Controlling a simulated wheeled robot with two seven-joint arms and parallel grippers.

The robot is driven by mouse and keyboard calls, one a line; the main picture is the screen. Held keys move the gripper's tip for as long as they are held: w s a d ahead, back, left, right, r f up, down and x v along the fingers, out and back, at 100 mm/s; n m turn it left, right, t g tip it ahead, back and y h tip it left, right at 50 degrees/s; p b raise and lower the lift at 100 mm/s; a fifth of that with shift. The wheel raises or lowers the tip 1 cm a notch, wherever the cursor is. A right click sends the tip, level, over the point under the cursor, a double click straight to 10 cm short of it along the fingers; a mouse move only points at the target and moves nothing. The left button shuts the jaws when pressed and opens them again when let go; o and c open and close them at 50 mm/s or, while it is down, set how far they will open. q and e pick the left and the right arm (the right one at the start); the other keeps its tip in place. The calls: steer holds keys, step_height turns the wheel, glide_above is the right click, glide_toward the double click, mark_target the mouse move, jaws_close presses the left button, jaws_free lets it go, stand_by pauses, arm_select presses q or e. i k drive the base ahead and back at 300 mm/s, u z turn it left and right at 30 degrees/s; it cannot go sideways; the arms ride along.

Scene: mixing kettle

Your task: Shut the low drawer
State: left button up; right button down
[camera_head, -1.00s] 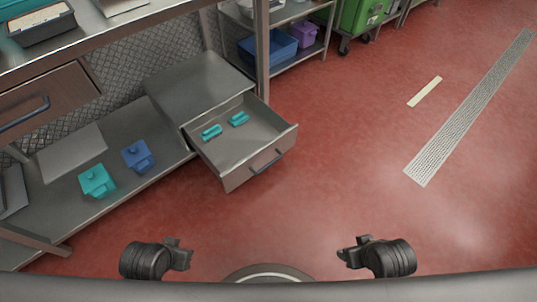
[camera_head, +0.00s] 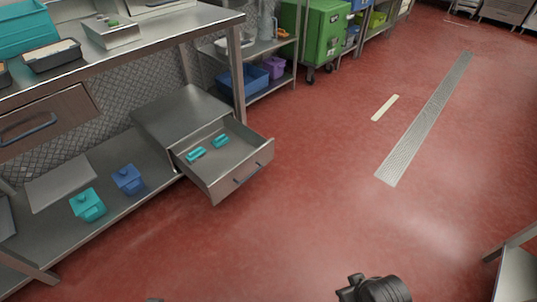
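The low drawer (camera_head: 223,187) is pulled out of its metal housing under the workbench. It holds two small teal items, one left (camera_head: 196,154) and one right (camera_head: 221,141). Only a sliver of my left gripper (camera_head: 155,299) shows at the bottom edge.
The workbench's lower shelf holds a teal container (camera_head: 88,205) and a blue container (camera_head: 128,179). A higher bench drawer (camera_head: 45,120) is at left. A green wheeled cabinet (camera_head: 318,35) stands behind. Red floor in front of the drawer is clear. A metal table corner (camera_head: 517,272) shows at lower right.

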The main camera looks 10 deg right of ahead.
mark_target(223, 169)
steer(key=z, duration=0.1)
steer(key=i, duration=1.1)
steer(key=u, duration=0.75)
